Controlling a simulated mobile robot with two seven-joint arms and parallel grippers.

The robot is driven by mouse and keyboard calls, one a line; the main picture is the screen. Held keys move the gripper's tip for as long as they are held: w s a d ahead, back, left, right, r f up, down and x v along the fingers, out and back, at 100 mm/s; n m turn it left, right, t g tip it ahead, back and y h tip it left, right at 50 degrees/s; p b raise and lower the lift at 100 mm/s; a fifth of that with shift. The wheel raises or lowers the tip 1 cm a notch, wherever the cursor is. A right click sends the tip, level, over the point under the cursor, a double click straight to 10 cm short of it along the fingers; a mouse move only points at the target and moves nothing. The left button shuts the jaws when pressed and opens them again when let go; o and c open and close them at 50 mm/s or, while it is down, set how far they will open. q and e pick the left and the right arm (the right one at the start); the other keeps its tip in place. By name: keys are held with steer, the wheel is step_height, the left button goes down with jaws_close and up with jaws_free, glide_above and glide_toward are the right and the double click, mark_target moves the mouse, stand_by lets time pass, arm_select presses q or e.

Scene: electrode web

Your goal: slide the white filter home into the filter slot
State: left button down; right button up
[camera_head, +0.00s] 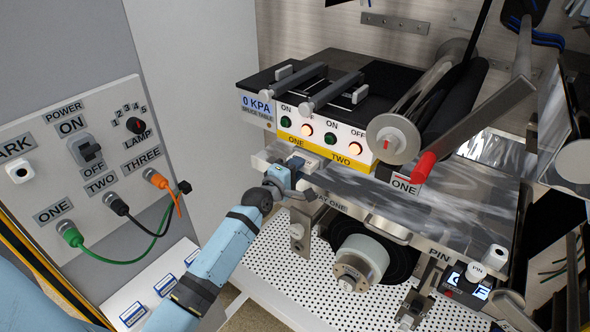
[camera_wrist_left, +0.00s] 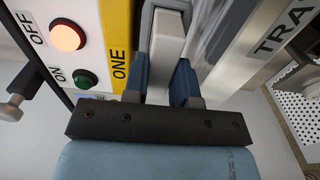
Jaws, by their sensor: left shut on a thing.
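The white filter (camera_wrist_left: 169,38) is a pale narrow block between the two blue fingers of my left gripper (camera_wrist_left: 160,82) in the left wrist view. The gripper is shut on it. Its far end reaches a grey-edged opening below the yellow ONE strip, which looks like the filter slot; how deep it sits I cannot tell. In the head view my left gripper (camera_head: 284,174) is at the front left of the machine, just below the ONE label, and largely hides the filter. My right gripper is not in view.
A white control box (camera_head: 325,131) with lit buttons stands directly above the gripper. The metal tray (camera_head: 420,200) lies to its right, with a roller (camera_head: 358,262) below. At the left, a panel (camera_head: 75,150) carries green, black and orange cables.

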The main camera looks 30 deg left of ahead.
arm_select(q)
steer(key=c, duration=0.8)
jaws_free()
steer(key=shift+c, duration=0.2)
steer(key=s+a+b, duration=0.1)
steer(key=s+b, duration=0.1)
steer(key=s, duration=1.1)
steer(key=shift+s+b, duration=0.35)
steer(key=s+d+f+m+g+h, duration=0.1)
steer(key=s+d+f+m+g, duration=0.2)
steer(key=s+d+f+m, duration=0.5)
steer(key=s+d+f+m+g+h, duration=0.1)
steer(key=s+d+f+m+g, duration=0.3)
steer(key=s+d+f+m, duration=0.5)
steer(key=s+f+m, duration=0.3)
steer(key=f, duration=0.3)
steer(key=shift+s+d+f, duration=0.15)
steer(key=shift+f, duration=0.15)
